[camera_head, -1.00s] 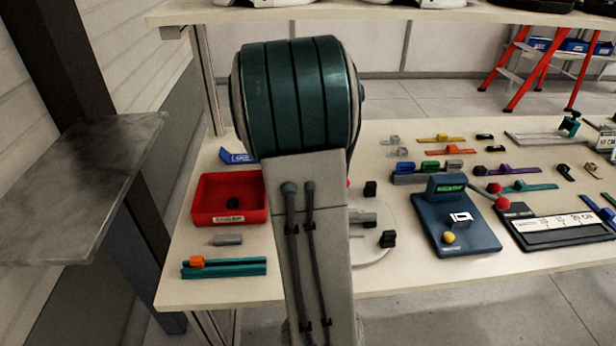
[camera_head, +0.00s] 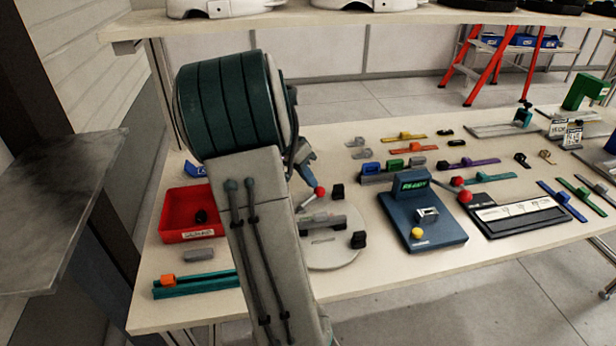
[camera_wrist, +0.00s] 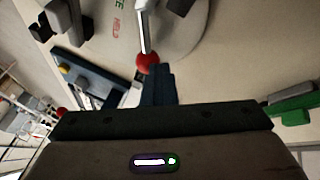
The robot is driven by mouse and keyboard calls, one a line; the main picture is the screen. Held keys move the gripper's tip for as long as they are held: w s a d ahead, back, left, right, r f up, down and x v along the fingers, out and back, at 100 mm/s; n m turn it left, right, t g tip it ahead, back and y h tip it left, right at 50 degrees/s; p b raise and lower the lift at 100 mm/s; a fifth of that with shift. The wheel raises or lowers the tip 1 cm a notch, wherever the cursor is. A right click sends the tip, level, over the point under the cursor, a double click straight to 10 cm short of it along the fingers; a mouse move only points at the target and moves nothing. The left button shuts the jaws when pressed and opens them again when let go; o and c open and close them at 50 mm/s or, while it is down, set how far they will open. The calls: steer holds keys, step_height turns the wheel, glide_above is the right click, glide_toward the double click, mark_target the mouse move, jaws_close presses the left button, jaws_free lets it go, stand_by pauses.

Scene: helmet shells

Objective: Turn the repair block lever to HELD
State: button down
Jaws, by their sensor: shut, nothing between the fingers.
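The repair block is a pale round plate (camera_head: 335,257) on the table, partly hidden by my arm in the head view. Its lever (camera_wrist: 144,30) is a grey bar ending in a red ball (camera_wrist: 147,62); the ball also shows in the head view (camera_head: 320,193). The wrist view shows a red HELD label (camera_wrist: 116,27) and part of a green label on the plate, left of the lever. My gripper (camera_wrist: 160,72) is shut and empty, its fingertips right beside the red ball; I cannot tell whether they touch. It shows small in the head view (camera_head: 308,174).
A blue stand with a green display (camera_head: 432,228) is right of the plate. A red bin (camera_head: 190,215) and a teal rail (camera_head: 200,287) lie left. Small coloured parts and a black scale board (camera_head: 515,216) fill the right side. A shelf (camera_head: 330,20) spans the back.

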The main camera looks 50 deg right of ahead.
stand_by(0.3)
steer(key=w+p+v, duration=0.2)
steer(key=p+v, duration=0.1)
steer(key=v, duration=1)
steer(key=shift+w+d+f, duration=0.15)
steer(key=shift+d+f, duration=0.1)
steer(key=shift+f, duration=0.15)
